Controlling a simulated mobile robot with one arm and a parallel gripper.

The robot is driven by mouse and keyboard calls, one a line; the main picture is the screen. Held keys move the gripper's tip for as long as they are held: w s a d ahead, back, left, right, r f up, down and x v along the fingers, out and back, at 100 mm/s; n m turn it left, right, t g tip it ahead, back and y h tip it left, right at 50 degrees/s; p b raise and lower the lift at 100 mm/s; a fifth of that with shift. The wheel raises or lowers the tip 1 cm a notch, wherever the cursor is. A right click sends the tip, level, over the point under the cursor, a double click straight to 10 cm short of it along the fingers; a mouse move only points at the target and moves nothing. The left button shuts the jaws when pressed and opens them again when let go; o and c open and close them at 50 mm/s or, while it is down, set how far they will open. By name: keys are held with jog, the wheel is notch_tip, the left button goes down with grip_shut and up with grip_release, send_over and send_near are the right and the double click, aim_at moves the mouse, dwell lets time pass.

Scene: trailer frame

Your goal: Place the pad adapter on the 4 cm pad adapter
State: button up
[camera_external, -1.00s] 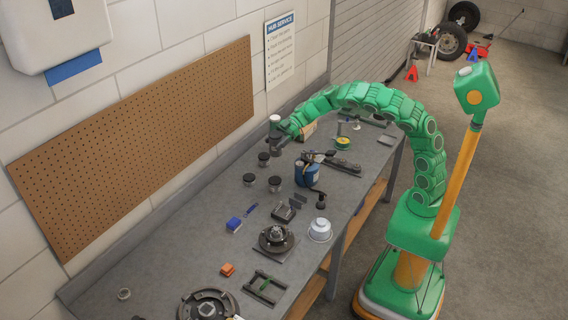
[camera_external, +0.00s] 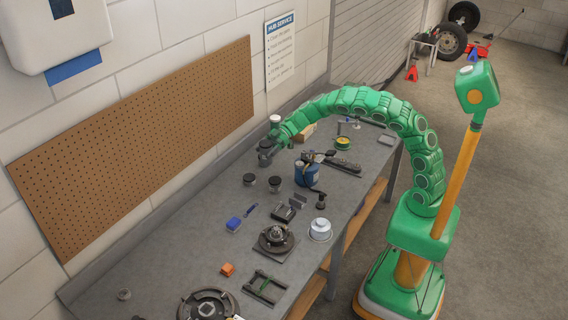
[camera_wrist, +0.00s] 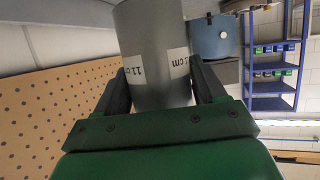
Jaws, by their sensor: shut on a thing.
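My gripper (camera_wrist: 160,82) is shut on a grey cylindrical pad adapter (camera_wrist: 151,45) with white "11 cm" labels in the wrist view. In the external view my gripper (camera_external: 272,144) is at the far part of the bench, with the held pad adapter (camera_external: 265,149) appearing directly above a short dark one, now mostly hidden behind it. I cannot tell whether the two touch. Two other short dark pad adapters, one at left (camera_external: 249,180) and one at right (camera_external: 274,183), stand nearer the camera. Their labels are too small to read, so I cannot tell which is the 4 cm one.
A white-topped item (camera_external: 275,119) stands behind my gripper. A blue can (camera_external: 307,174) is to the right. A blue brush (camera_external: 236,223), a hub (camera_external: 276,238) and a white-silver cup (camera_external: 320,229) lie nearer. The bench's left side along the pegboard (camera_external: 140,145) is mostly clear.

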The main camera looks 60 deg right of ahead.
jog(key=w+a+f, duration=0.2)
jog(key=w+f, duration=0.5)
jog(key=w, duration=0.1)
jog(key=shift+w+a, duration=0.3)
jog(key=shift+a, duration=0.05)
dwell(0.4)
jog(key=shift+f, duration=0.2)
jog(key=shift+w+f, duration=0.2)
jog(key=shift+f, duration=1.45)
jog(key=shift+a+f, duration=0.1)
jog(key=o, duration=1.8)
